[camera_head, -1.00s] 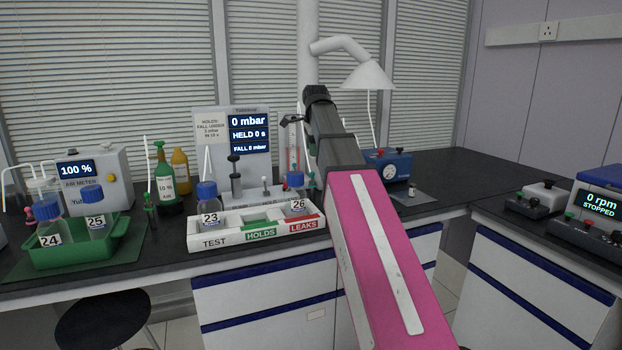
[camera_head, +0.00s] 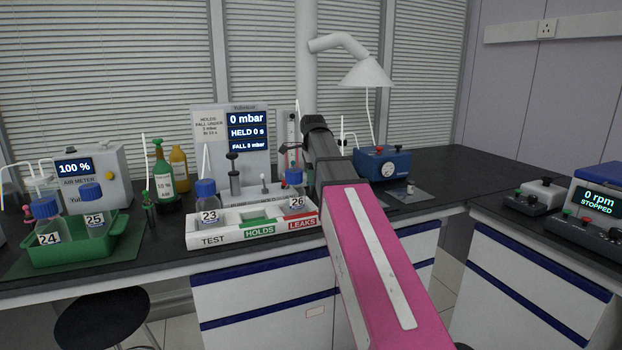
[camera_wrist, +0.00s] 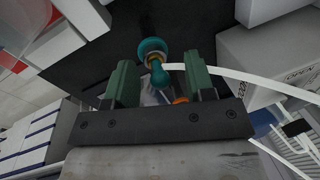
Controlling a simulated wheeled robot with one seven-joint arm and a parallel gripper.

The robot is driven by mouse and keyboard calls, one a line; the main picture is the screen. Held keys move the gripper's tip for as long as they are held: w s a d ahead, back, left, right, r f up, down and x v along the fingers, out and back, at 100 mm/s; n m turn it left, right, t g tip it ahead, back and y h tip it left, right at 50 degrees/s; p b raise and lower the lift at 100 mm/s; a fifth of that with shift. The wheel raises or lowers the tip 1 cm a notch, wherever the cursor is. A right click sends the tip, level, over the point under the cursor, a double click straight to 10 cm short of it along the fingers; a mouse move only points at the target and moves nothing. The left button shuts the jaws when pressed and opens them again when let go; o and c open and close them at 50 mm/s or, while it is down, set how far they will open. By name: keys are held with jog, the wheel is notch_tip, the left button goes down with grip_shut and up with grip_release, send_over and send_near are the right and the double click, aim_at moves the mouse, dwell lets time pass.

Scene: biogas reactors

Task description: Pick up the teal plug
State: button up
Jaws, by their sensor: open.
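In the wrist view the teal plug (camera_wrist: 152,47) has a round head and a narrower stem, with an orange ring beneath the head. A white tube runs off to the right beside it. My gripper (camera_wrist: 160,70) has two green fingers, spread apart. The plug's stem lies between the finger ends in the picture, with a gap on each side; its head shows just past the tips. I cannot tell how deep it is between them. In the head view my pink arm hides the gripper and the plug.
A white test rack (camera_head: 262,238) with bottles 23 (camera_head: 208,208) and 26 (camera_head: 296,200) stands left of my arm. Behind it is the pressure display (camera_head: 247,133). A blue gauge box (camera_head: 384,164) stands to the right.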

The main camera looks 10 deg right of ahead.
jog(key=shift+c, duration=0.3)
grip_shut()
